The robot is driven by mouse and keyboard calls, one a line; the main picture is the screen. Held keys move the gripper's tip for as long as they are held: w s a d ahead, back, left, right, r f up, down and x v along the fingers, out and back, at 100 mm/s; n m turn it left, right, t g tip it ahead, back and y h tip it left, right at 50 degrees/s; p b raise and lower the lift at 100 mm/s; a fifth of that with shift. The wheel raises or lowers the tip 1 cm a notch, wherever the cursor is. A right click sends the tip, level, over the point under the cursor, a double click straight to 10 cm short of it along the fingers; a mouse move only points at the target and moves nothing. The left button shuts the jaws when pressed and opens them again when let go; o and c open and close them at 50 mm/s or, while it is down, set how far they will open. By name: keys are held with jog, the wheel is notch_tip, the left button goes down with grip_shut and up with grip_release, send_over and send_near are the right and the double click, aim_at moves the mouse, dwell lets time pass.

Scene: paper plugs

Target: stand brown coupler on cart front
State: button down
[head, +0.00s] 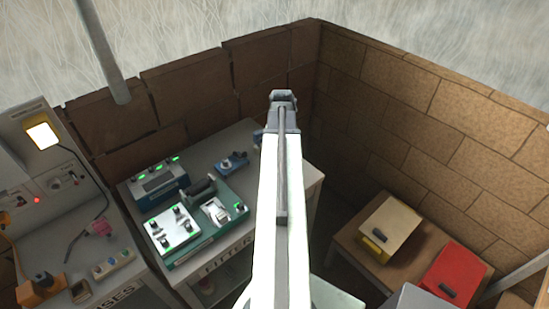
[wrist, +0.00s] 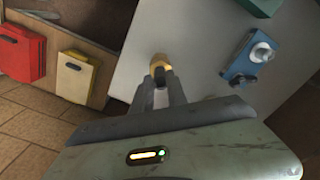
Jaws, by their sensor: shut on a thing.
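My gripper (wrist: 161,82) is shut on a small orange-brown piece, the brown coupler (wrist: 159,64), whose end shows beyond the fingertips in the wrist view. The fingers hide most of it. Behind it is the bare grey top of the cart (wrist: 193,28); whether the coupler touches the top or is above it, I cannot tell. In the head view, my raised arm covers the gripper's fingers and the coupler. The grey cart top (head: 309,177), with FITTER on its front, shows on both sides of the arm.
A blue fixture with grey knobs (wrist: 246,65) stands on the cart top, right of my gripper. Green-lit devices (head: 172,234) crowd the cart's left part. A yellow box (head: 388,226) and red box (head: 455,272) are on a low table at right. Another bench is at left.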

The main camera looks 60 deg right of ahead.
jog(key=shift+w+d, duration=0.1)
jog(key=shift+w, duration=0.05)
jog(key=shift+w+d, duration=0.3)
jog(key=shift+w, duration=0.15)
notch_tip(320, 180, down, 4)
jog(key=b, duration=0.3)
jog(key=shift+b, duration=0.4)
jog(key=shift+s, duration=0.15)
jog(key=shift+w+r, duration=0.2)
jog(key=shift+w, duration=0.05)
jog(key=shift+s+f, duration=0.1)
jog(key=shift+f, duration=0.15)
jog(key=c, duration=1.3)
grip_release()
jog(key=shift+r, duration=0.1)
